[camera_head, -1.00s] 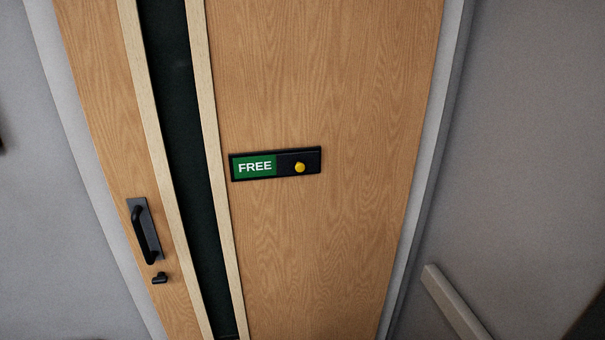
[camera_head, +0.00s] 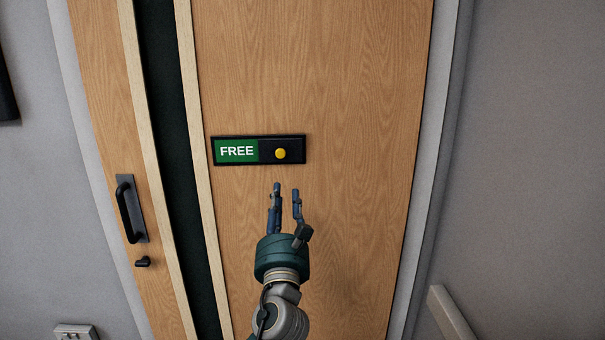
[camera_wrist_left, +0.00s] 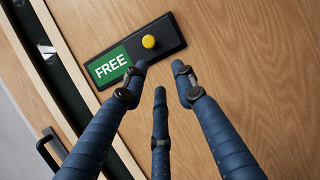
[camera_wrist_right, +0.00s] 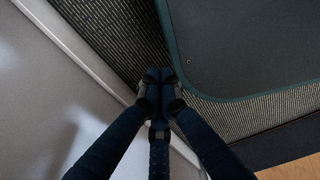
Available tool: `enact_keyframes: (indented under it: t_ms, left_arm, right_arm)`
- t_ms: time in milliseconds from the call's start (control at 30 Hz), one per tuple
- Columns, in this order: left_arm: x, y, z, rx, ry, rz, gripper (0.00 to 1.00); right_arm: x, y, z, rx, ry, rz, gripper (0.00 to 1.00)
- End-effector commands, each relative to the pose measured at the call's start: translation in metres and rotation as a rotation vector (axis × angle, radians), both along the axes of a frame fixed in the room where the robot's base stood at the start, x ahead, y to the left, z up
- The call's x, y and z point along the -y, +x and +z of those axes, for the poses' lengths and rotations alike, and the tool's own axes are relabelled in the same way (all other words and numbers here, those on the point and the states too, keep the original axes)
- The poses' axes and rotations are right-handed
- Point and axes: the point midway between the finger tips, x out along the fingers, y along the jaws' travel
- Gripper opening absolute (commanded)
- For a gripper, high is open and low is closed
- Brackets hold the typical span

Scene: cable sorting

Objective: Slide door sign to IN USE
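The door sign (camera_head: 233,151) is a black holder on the wooden door, with a green FREE panel showing at its left and a dark slider with a yellow knob (camera_head: 280,154) at its right. My left gripper (camera_head: 287,187) is just below the knob, fingers pointing up, open and empty. In the left wrist view the sign (camera_wrist_left: 112,65) and knob (camera_wrist_left: 149,41) lie just beyond the spread fingertips (camera_wrist_left: 160,80), with no clear contact. My right gripper (camera_wrist_right: 160,80) shows only in its wrist view, its fingertips together with nothing between them.
The door (camera_head: 350,120) has a dark glass strip (camera_head: 172,100), a black pull handle (camera_head: 130,208) and a small latch (camera_head: 143,261) left of the sign. Grey walls flank it. A pale rail (camera_head: 450,315) is at the lower right. The right wrist view shows a dark panel (camera_wrist_right: 250,45).

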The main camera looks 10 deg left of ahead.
Motion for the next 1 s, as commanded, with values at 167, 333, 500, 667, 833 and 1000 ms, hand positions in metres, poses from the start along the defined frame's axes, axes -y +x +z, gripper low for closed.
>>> enact_keyframes:
  t_ms: [167,333,500,667,833,1000]
  left_arm:
    - [-0.006,-0.004,0.028,0.037,0.068,0.047,0.28]
    - [-0.012,0.019,0.039,0.036,0.066,0.045,0.28]
    - [-0.02,0.049,0.051,0.035,0.066,0.044,0.28]
    - [-0.026,0.071,0.059,0.035,0.064,0.042,0.28]
    - [-0.03,0.085,0.064,0.034,0.065,0.042,0.28]
    - [-0.031,0.088,0.065,0.034,0.064,0.041,0.28]
  right_arm:
    - [-0.002,0.0,-0.002,0.0,0.002,0.0,0.0]
    - [-0.009,0.0,0.003,0.0,0.01,0.0,0.0]
    - [-0.011,0.0,0.006,-0.001,0.012,0.001,0.0]
    - [-0.008,0.0,0.006,0.0,0.009,0.002,0.0]
    - [-0.003,0.0,0.007,0.0,0.004,0.002,0.0]
    - [-0.001,0.0,0.007,0.001,0.001,0.001,0.0]
